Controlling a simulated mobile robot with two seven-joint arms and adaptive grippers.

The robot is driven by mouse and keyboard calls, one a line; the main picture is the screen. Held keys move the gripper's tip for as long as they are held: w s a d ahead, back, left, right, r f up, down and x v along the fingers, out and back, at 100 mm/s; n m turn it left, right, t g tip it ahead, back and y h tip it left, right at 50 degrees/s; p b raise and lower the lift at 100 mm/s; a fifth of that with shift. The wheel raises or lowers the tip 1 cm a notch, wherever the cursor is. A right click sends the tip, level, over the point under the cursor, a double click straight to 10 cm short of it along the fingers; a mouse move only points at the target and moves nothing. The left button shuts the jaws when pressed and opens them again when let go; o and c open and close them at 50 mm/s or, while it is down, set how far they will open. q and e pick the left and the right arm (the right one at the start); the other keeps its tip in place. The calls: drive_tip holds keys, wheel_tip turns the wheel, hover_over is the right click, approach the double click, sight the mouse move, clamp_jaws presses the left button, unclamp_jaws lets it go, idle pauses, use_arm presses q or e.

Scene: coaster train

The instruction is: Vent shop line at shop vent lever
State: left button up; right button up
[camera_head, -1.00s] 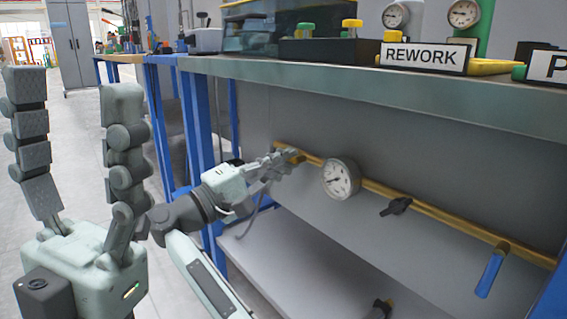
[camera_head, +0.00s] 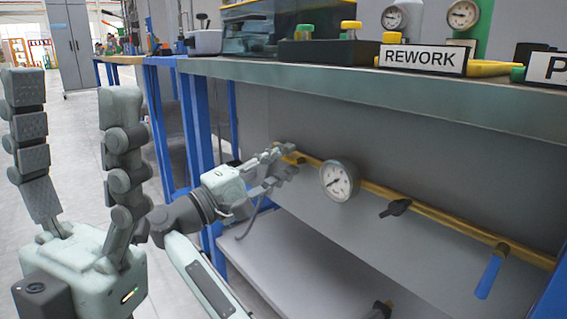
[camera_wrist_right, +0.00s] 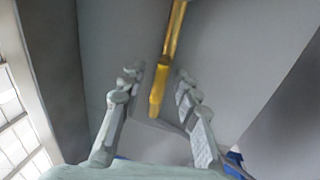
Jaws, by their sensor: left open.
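A brass pipe (camera_head: 440,215) runs under the bench top. It carries a round white gauge (camera_head: 339,181), a black valve handle (camera_head: 396,208) and a blue lever (camera_head: 489,276) hanging at its right end. My right gripper (camera_head: 288,163) is open at the pipe's left end. In the right wrist view, its fingers (camera_wrist_right: 156,98) stand apart on either side of a yellow lever-like piece (camera_wrist_right: 157,92) at the pipe's end, with no clear contact. Which lever is the shop vent lever cannot be told. My left gripper (camera_head: 75,150) is open and empty at the left, fingers pointing up.
The bench top (camera_head: 300,72) overhangs the pipe, bearing a REWORK sign (camera_head: 422,58), gauges and boxes. A lower shelf (camera_head: 300,270) lies below. Blue bench legs (camera_head: 201,135) stand close to my right arm. The floor at left is clear.

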drive_tip(key=v, duration=0.7)
drive_tip(key=shift+a, duration=0.15)
drive_tip(key=shift+s, duration=0.15)
